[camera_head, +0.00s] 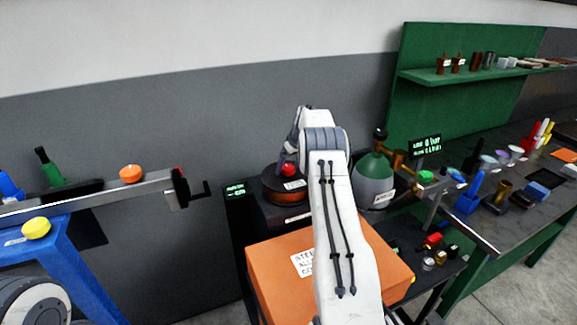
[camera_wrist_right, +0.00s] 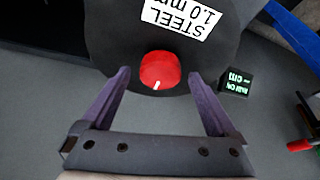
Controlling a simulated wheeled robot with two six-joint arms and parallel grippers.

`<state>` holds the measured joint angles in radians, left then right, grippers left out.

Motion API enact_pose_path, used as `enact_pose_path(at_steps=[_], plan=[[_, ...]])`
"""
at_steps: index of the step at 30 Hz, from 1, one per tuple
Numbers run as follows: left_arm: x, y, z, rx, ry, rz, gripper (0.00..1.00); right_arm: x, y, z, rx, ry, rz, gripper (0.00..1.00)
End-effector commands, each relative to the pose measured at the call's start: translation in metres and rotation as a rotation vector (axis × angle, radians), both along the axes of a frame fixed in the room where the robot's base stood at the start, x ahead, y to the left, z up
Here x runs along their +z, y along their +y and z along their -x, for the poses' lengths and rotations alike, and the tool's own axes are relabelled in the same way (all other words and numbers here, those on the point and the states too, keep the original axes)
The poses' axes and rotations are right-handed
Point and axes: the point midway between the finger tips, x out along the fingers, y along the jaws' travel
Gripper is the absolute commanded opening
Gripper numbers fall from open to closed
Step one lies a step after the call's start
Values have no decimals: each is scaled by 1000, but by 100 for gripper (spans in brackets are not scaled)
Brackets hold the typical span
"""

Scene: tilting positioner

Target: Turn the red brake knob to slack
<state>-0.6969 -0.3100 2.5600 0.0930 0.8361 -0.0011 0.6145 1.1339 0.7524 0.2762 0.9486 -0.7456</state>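The red brake knob (camera_wrist_right: 160,69) is round, with a short white mark on its edge nearest the bottom of the right wrist view. It sits on a dark spool face with a white label (camera_wrist_right: 181,15) reading "STEEL 1.0 mm". In the head view the knob (camera_head: 289,170) shows just left of my right arm, on top of the spool (camera_head: 283,188). My right gripper (camera_wrist_right: 158,76) is open, with one finger on each side of the knob and visible gaps between. In the head view its fingers are mostly hidden by the wrist. My left gripper is out of view.
An orange box (camera_head: 260,262) lies below my right forearm. A grey-green gas cylinder (camera_head: 373,182) stands close to its right. A small display (camera_head: 235,190) is left of the spool. A blue bench (camera_head: 75,250) is at left, a cluttered workbench (camera_head: 480,228) at right.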

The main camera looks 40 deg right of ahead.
Motion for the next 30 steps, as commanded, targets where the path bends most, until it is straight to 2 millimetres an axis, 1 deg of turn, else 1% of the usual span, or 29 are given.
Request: enact_pose_path(at_steps=[3,6,8,12,15,19,21,24,30], plan=[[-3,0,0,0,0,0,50,3,0,1,0,-1,1,94],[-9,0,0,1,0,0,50,12,-1,5,-1,-3,2,94],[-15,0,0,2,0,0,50,21,-1,9,-1,-4,3,94],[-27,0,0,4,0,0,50,48,-1,20,-2,-5,4,94],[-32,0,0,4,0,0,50,66,-1,27,-1,-4,3,94],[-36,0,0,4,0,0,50,84,-1,35,0,-2,2,94],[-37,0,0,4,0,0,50,91,-1,37,-1,-1,2,94],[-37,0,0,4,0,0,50,95,0,39,0,1,0,94],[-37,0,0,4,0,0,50,97,0,40,0,1,0,94]])
